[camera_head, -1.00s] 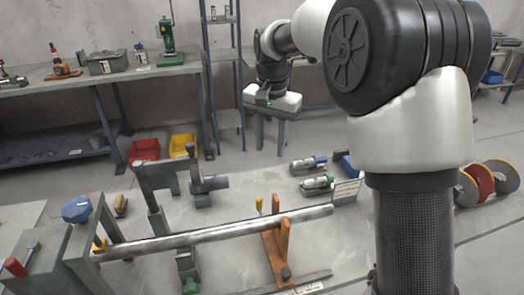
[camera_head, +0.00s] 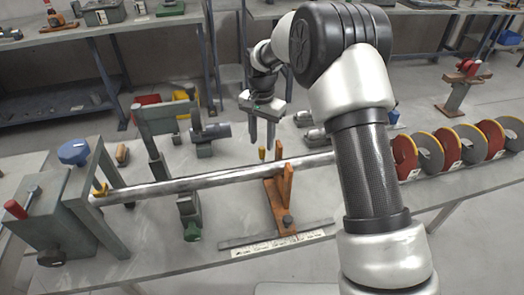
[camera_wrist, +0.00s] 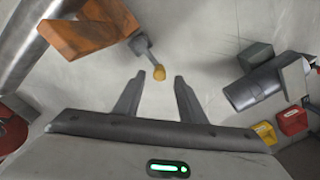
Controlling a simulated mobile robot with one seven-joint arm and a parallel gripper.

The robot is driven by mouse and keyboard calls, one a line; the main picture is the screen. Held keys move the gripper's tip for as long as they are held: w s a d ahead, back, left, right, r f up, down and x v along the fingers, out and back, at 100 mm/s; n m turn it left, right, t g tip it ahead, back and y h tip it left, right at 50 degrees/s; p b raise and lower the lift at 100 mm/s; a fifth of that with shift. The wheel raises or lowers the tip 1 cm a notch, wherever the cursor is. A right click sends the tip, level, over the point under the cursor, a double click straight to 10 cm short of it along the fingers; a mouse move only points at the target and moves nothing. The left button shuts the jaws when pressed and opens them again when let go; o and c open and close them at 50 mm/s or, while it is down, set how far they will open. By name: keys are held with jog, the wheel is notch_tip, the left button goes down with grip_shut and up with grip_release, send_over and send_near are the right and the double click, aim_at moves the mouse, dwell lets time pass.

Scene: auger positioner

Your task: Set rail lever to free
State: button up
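A small lever with a yellow knob (camera_head: 262,153) stands behind the orange V-shaped rest (camera_head: 279,205); I take it to be the rail lever. My gripper (camera_head: 262,139) points down just above the knob, its two dark fingers apart and empty. In the wrist view, my gripper (camera_wrist: 158,79) is open, and the yellow knob (camera_wrist: 159,73) shows between the fingertips, with its grey stem (camera_wrist: 143,47) running to the orange rest (camera_wrist: 92,27). I cannot tell how far the knob is below the fingertips.
A long metal bar (camera_head: 215,180) lies across the orange rest. A flat rail with a scale (camera_head: 280,243) lies in front. Red and grey discs (camera_head: 432,153) stand in a row at the right.

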aim_at(262, 147)
jog(key=shift+f, duration=2.4)
grip_shut()
